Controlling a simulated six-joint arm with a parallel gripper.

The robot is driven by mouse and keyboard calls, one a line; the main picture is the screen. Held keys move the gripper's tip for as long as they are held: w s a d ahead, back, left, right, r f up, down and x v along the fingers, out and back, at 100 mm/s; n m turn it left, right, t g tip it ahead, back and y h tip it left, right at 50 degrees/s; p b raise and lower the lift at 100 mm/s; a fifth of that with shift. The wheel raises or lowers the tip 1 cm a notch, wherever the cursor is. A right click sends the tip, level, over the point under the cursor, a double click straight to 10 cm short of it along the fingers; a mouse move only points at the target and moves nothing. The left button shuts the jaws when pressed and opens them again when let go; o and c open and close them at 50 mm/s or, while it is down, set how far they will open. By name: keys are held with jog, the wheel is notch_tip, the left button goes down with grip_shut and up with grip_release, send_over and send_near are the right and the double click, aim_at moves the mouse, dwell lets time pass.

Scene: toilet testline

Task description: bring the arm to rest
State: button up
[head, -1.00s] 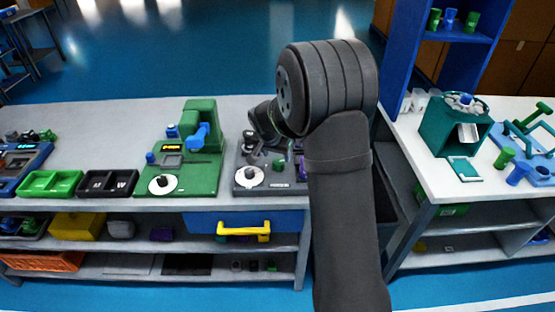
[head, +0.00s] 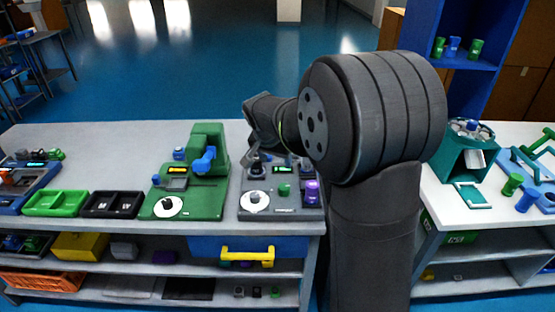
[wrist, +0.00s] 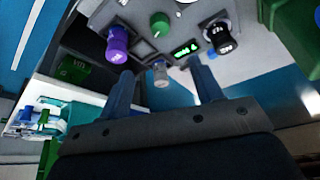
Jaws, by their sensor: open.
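My gripper (wrist: 164,84) shows in the wrist view with its two fingers apart and nothing between them touching either one. A small grey knob (wrist: 160,74) shows between the fingers, farther off. The console also shows there (head: 285,212), left of the arm.
A green machine (head: 190,175) stands left of the console, beside green trays (head: 56,203) and black trays (head: 111,204). A blue drawer with a yellow handle (head: 247,254) is below. At right, a white table holds a teal device (head: 462,158). Open floor lies behind.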

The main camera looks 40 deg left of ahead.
aim_at(285, 187)
jog(key=shift+f, duration=0.1)
jog(key=x, duration=1.7)
jog(key=shift+f, duration=0.1)
jog(key=shift+d+f, duration=0.1)
jog(key=shift+w+n, duration=0.1)
jog(key=shift+n, duration=0.5)
jog(key=shift+w+d+n+g+y, duration=0.1)
jog(key=shift+n+g+y, duration=0.4)
jog(key=shift+n, duration=1.05)
jog(key=shift+d+n+g+y, duration=0.1)
jog(key=shift+n+g+y, duration=0.4)
jog(key=shift+n, duration=1.05)
jog(key=v, duration=1)
